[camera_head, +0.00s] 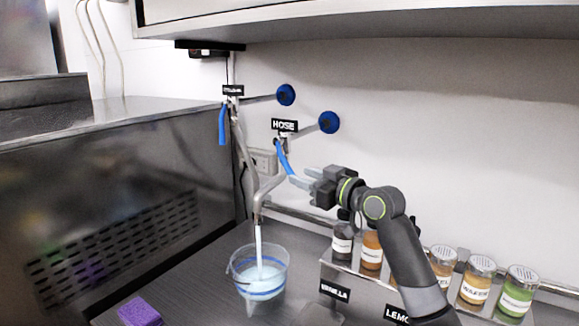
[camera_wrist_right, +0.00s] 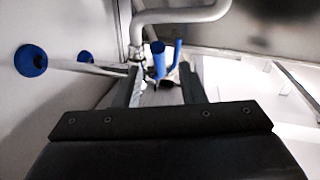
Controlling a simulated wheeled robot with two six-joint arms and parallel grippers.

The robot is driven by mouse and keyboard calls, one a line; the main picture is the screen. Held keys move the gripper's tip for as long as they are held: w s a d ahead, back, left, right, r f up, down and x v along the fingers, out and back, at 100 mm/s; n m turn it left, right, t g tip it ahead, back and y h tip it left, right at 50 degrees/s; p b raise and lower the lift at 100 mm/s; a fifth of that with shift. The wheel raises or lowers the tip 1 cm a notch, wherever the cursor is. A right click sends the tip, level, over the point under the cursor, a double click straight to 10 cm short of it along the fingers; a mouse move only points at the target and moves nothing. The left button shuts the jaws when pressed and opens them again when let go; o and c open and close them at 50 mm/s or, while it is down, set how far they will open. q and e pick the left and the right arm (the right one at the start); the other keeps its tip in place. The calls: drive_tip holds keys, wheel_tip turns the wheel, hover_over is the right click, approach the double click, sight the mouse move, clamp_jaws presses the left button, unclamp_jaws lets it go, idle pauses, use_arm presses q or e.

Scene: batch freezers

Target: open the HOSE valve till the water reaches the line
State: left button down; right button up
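The HOSE label (camera_head: 284,125) is above a valve with a blue lever (camera_head: 284,158), which slants down to the right. Its lower end is at the fingertips of my right gripper (camera_head: 300,181); I cannot tell whether they touch. In the right wrist view the fingers (camera_wrist_right: 162,92) stand apart, with blue levers (camera_wrist_right: 158,58) seen between and beyond them. Water (camera_head: 259,245) runs from the bent metal spout (camera_head: 262,198) into a clear bucket (camera_head: 237,265). The bucket holds pale blue water (camera_head: 262,273) and has a blue line (camera_head: 263,294) around it. My left gripper is not in view.
A second valve with a hanging blue lever (camera_head: 222,125) is to the left. Labelled jars (camera_head: 472,285) stand in a metal rack at the right. A purple sponge (camera_head: 140,312) lies at the front left. A wall socket (camera_head: 264,162) is behind the pipes.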

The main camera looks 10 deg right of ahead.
sight(293, 172)
drive_tip(key=shift+p+x, duration=0.6)
drive_tip(key=shift+x, duration=2.3)
drive_tip(key=shift+c, duration=0.4)
clamp_jaws()
